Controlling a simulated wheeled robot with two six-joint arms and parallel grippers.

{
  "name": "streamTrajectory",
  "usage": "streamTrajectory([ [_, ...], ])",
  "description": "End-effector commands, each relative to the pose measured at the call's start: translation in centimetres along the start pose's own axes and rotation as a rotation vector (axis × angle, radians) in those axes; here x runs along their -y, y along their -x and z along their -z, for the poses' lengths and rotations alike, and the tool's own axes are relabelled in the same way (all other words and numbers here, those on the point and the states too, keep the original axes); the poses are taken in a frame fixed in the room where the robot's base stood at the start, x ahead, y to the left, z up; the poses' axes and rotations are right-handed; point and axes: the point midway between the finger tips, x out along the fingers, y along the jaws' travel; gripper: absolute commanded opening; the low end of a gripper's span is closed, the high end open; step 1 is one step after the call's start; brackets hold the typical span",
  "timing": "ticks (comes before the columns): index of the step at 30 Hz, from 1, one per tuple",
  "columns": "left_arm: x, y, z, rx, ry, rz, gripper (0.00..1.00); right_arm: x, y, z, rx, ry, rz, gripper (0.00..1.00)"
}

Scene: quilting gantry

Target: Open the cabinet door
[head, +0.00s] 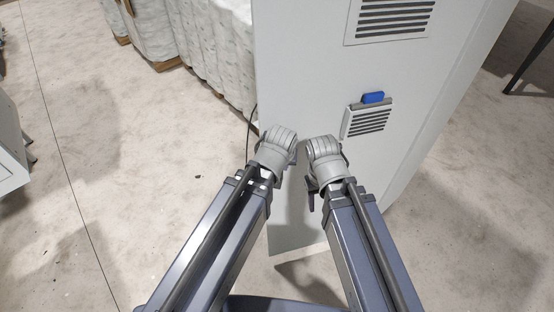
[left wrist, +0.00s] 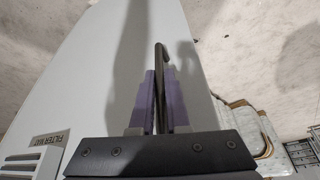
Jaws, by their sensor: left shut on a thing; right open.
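The cabinet (head: 300,60) is a tall light grey box whose front face fills the middle of the head view. In the left wrist view, my left gripper (left wrist: 160,85) is shut on a thin dark curved handle (left wrist: 161,52) that stands off the pale cabinet surface (left wrist: 85,75). In the head view my left wrist (head: 275,152) hides the handle and the left fingers. My right gripper (head: 311,190) is open and empty, close in front of the lower cabinet face and mostly hidden by its wrist. I cannot tell whether the door stands ajar.
The cabinet has an upper vent (head: 392,18) and a lower vent (head: 366,122) with a blue block (head: 373,97) on its top edge. Wrapped pale rolls (head: 205,45) stand behind it to the left. A white unit (head: 8,150) is at the far left. The floor between is clear.

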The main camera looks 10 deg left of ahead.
Motion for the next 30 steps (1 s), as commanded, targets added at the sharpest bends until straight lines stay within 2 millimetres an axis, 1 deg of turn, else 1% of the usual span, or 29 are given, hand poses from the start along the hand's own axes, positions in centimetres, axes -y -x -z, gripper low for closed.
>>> streamTrajectory([
  [6,-0.65,0.28,-0.56,-0.003,0.020,0.009,0.00,0.00,0.02,0.00,0.000,0.000,0.000,0.51],
  [20,-0.80,0.31,-0.64,-0.004,0.027,0.010,0.00,0.00,0.01,0.00,0.000,0.000,0.000,0.51],
  [21,-0.81,0.31,-0.64,-0.004,0.027,0.010,0.15,0.00,0.01,0.00,0.000,0.000,0.000,0.51],
  [28,-0.77,0.31,-0.68,-0.003,0.028,0.011,0.41,0.00,0.01,0.00,0.000,0.000,0.000,0.51],
  [29,-0.76,0.31,-0.69,-0.002,0.028,0.011,0.43,0.00,0.01,0.00,0.000,0.000,0.000,0.51],
  [30,-0.75,0.31,-0.69,-0.002,0.028,0.011,0.43,0.00,0.00,0.00,0.000,0.000,0.000,0.51],
])
